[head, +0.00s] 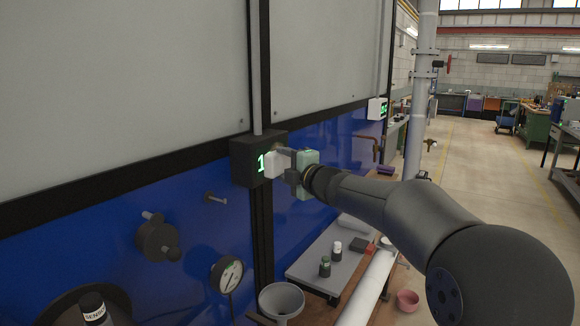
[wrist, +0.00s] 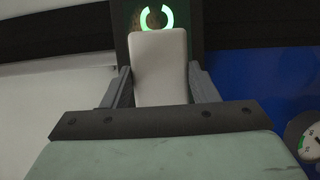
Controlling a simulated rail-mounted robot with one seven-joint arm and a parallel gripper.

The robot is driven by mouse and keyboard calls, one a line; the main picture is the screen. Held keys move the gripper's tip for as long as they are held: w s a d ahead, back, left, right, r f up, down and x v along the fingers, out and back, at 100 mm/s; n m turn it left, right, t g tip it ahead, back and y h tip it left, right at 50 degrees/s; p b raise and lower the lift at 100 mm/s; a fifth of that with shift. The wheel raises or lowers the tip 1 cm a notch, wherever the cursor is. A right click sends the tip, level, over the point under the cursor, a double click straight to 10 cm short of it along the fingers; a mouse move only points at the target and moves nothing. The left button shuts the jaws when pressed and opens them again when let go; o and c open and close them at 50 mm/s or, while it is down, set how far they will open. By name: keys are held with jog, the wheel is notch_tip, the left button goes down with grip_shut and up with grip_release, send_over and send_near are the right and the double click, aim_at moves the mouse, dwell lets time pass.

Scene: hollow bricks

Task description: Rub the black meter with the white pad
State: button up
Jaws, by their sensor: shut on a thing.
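The black meter (head: 241,160) is a dark box on the blue wall panel, with a green lit digit on its face. It also shows in the wrist view (wrist: 193,45), where part of a green digit and a brownish patch beside it are visible. My gripper (head: 280,160) is shut on the white pad (head: 272,164), in front of the meter's face. In the wrist view the white pad (wrist: 159,65) stands between the two grey fingers and covers the lower part of the display. I cannot tell whether the pad touches the face.
A white meter (head: 377,108) with green digits is farther along the wall. A round gauge (head: 228,274), a valve knob (head: 157,238) and a grey funnel (head: 281,300) are below. A bench (head: 320,262) holds small bottles. A vertical pipe (head: 420,100) stands behind my arm.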

jog(key=shift+w+a, duration=0.4)
jog(key=shift+a, duration=0.4)
dwell(0.6)
jog(key=shift+w, duration=0.1)
